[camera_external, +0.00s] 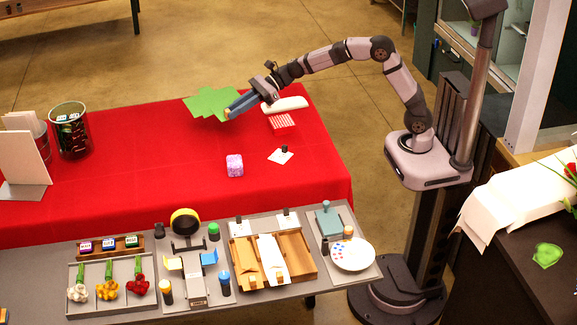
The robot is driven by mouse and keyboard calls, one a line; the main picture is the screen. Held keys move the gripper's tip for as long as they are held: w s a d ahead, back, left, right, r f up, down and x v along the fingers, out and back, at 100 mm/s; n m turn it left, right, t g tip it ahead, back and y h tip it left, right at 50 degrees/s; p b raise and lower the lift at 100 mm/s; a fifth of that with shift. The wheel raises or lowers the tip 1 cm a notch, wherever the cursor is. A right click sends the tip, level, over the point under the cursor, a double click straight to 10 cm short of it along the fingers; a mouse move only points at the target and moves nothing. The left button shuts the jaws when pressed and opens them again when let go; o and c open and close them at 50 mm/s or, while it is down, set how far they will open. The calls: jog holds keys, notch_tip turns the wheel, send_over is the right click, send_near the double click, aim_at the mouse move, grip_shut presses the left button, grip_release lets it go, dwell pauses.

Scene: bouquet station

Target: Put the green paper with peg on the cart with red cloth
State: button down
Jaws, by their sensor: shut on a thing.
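The green paper with peg (208,103) is a flat, jagged-edged green sheet at the back of the cart with red cloth (130,190). My gripper (229,113) reaches in from the right and is shut on the sheet's right side. The peg is too small or hidden at the fingertips to make out. The sheet shows over the far edge of the red cloth; I cannot tell whether it touches the cloth or hangs just above it.
On the cloth are a pink-purple cube (235,165), a white card with a dark peg (281,156), a red-striped block (282,123) and a glass container (69,130). A crowded grey workbench (330,283) runs along the front. The cloth's middle is clear.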

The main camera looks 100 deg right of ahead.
aim_at(242, 145)
jog(key=shift+s+a+f+n+g+y, duration=0.1)
jog(key=shift+a+f+n+y, duration=0.3)
jog(key=shift+f, duration=1.15)
jog(key=shift+s+a+f+n+g+y, duration=0.1)
jog(key=shift+a+f+n+y, duration=0.3)
jog(key=shift+f, duration=1.2)
jog(key=shift+s+a+f+n+g+y, duration=0.15)
jog(key=shift+a+f, duration=0.4)
jog(key=shift+f, duration=1)
jog(key=shift+f+b, duration=0.2)
jog(key=shift+b, duration=0.1)
jog(key=c, duration=1.6)
grip_release()
jog(key=shift+r, duration=0.1)
jog(key=shift+r+p, duration=0.2)
jog(key=shift+p, duration=0.15)
jog(key=shift+s+d, duration=0.2)
jog(key=shift+s, duration=0.05)
jog(key=b+v, duration=0.2)
jog(key=v, duration=0.9)
jog(key=shift+s, duration=0.2)
